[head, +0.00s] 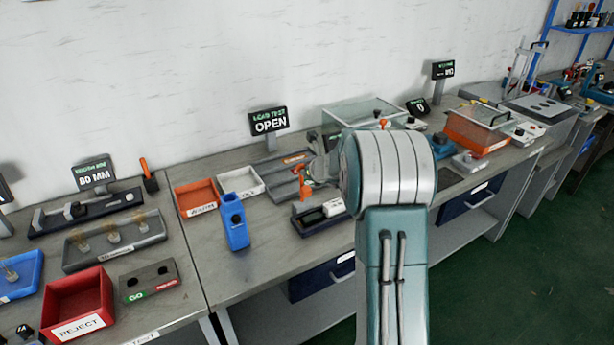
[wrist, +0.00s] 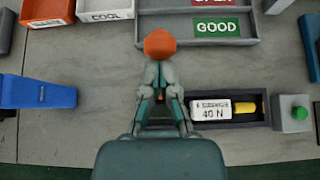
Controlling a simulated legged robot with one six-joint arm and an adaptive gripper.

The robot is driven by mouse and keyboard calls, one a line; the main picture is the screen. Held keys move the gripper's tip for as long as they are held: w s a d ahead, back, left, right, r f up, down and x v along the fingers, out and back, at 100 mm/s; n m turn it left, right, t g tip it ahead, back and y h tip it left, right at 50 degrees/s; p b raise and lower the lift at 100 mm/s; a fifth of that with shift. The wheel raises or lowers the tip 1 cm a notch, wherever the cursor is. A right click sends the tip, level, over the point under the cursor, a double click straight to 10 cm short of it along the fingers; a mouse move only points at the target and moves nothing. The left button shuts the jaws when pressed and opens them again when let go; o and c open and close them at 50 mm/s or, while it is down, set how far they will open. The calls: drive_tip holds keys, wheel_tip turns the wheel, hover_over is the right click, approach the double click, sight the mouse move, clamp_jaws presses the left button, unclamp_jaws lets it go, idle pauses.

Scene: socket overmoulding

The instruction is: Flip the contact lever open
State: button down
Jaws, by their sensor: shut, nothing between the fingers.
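The contact lever's orange knob (wrist: 160,43) shows in the wrist view, just past the fingertips of my gripper (wrist: 160,92). The fingers are shut with nothing between them. They overlap the grey stem below the knob in the picture, so I cannot tell whether they touch it. The lever's base is hidden by my gripper. In the head view an orange knob (head: 304,184) shows near my gripper (head: 312,172), which is partly hidden behind my arm. A sign (head: 269,121) behind the bench reads "LOAD TEST OPEN".
A grey sorting tray (wrist: 255,42) with a green GOOD label lies beyond the lever. A dark tray (wrist: 240,121) with a white 40 N block is at right, beside a green-button box (wrist: 292,113). A blue holder (wrist: 40,92) stands left. Bare bench lies between.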

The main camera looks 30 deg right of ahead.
drive_tip(key=shift+w+r, duration=0.3)
drive_tip(key=shift+w, duration=0.05)
drive_tip(key=shift+w+a+r, duration=0.1)
drive_tip(key=shift+a, duration=0.05)
drive_tip(key=shift+w, duration=0.2)
